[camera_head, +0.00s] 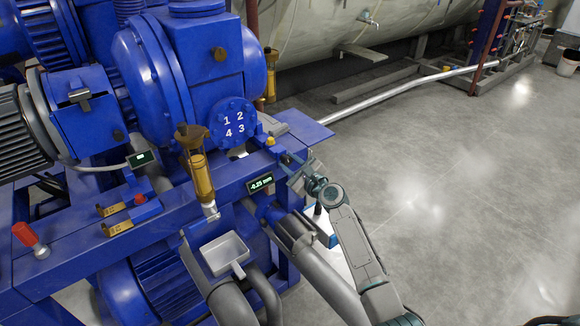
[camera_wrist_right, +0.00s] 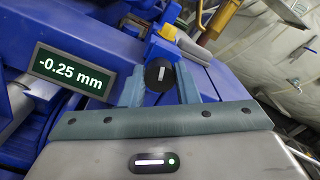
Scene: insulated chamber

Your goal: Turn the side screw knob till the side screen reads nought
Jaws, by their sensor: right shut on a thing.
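The side screw knob (camera_wrist_right: 159,75) is black and round with a white line that stands nearly upright in the right wrist view. My right gripper (camera_wrist_right: 160,88) has one finger on each side of the knob and is shut on it. In the head view my right gripper (camera_head: 290,170) reaches the right end of the blue frame, and its fingers mostly hide the knob. The side screen (camera_wrist_right: 72,72) reads -0.25 mm; it also shows in the head view (camera_head: 261,184), just left of the gripper. My left gripper is not in view.
A blue pump with a numbered round cover (camera_head: 234,121) stands behind the frame. A brass-coloured oil cup (camera_head: 200,178) rises left of the side screen. A second small screen (camera_head: 141,158) is too small to read. Open grey floor (camera_head: 450,190) lies to the right.

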